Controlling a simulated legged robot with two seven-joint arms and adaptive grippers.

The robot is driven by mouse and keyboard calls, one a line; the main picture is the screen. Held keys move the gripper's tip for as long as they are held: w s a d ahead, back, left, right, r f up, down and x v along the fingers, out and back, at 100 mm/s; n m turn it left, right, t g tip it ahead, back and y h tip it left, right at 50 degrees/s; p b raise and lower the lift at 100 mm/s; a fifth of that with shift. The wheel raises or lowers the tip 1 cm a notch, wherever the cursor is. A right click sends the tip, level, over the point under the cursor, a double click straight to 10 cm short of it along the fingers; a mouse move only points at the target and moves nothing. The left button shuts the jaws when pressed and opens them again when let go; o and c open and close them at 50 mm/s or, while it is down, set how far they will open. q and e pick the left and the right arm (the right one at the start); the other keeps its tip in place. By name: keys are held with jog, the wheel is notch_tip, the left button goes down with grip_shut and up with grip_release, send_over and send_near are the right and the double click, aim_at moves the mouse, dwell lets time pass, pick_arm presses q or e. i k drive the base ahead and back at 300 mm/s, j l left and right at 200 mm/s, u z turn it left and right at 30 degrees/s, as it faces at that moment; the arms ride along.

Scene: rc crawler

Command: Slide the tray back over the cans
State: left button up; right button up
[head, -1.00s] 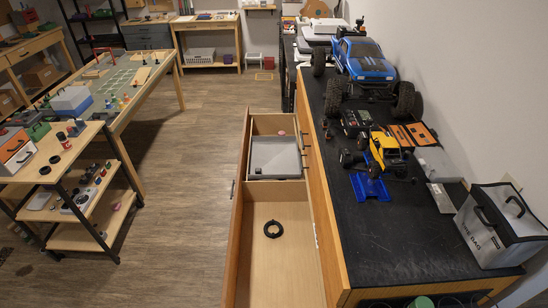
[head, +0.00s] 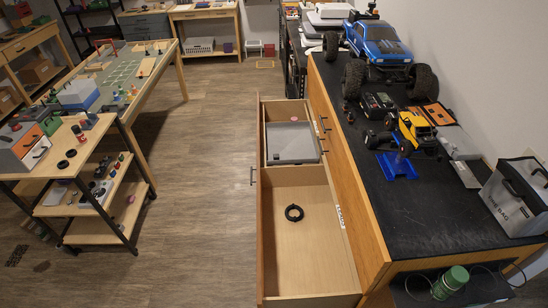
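The open drawer (head: 312,284) runs along the left side of the black-topped bench. A grey, shallow tray (head: 292,146) sits in its far compartment, up against the divider. It covers most of that compartment, leaving a strip of the wooden floor at the far end. A small reddish round thing (head: 283,107) shows at that far end; I cannot tell if it is a can. No other cans can be made out, and what lies under the tray is hidden. Neither of my grippers is in view.
A black ring (head: 294,213) lies in the near compartment. The bench top (head: 400,224) holds a blue truck (head: 390,45), a yellow crawler (head: 415,128) and a grey bag (head: 514,198). A shelved cart (head: 75,190) stands at left. The floor (head: 205,190) between cart and drawer is clear.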

aim_at(289, 143)
jog(key=i+j+z, duration=0.15)
jog(key=j+z, duration=0.25)
jog(key=j, duration=0.2)
jog(key=j+z, duration=0.4)
jog(key=j, duration=0.25)
jog(key=j+z, duration=0.4)
jog(key=j, duration=0.3)
